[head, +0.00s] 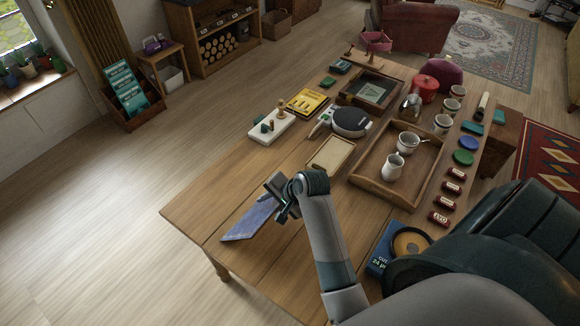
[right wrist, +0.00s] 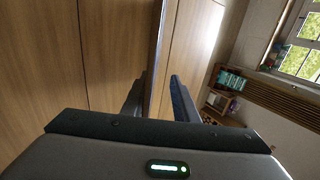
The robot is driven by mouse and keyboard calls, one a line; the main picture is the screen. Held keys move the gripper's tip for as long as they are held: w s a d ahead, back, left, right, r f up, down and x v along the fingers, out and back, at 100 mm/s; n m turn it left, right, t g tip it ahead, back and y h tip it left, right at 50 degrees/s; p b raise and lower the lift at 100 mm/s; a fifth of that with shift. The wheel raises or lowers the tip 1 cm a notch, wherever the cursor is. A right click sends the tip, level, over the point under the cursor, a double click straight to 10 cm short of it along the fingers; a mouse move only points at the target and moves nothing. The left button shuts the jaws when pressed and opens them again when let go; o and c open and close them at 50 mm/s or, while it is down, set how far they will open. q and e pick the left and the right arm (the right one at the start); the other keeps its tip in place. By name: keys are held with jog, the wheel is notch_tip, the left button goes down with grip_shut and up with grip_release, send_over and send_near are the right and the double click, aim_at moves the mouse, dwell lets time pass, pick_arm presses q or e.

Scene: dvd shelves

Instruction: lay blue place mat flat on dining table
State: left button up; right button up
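The blue place mat (head: 250,221) is tilted steeply above the near left end of the wooden dining table (head: 205,205). My right gripper (head: 278,198) is at its upper end, with one finger on each side. In the right wrist view the mat (right wrist: 158,50) appears edge-on as a thin strip between the fingers of the gripper (right wrist: 157,92). The gripper appears shut on it. I cannot tell whether the mat's lower edge touches the table. My left gripper is not in view.
A tan board (head: 331,154), a dark round device (head: 351,121) and a wooden tray (head: 357,183) with white cups lie farther back. A blue box (head: 380,262) is at the near right. The left end of the table is bare.

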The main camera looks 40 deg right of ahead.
jog(key=b+v, duration=0.2)
jog(key=v, duration=1.3)
jog(key=shift+s+a, duration=0.1)
dwell(0.6)
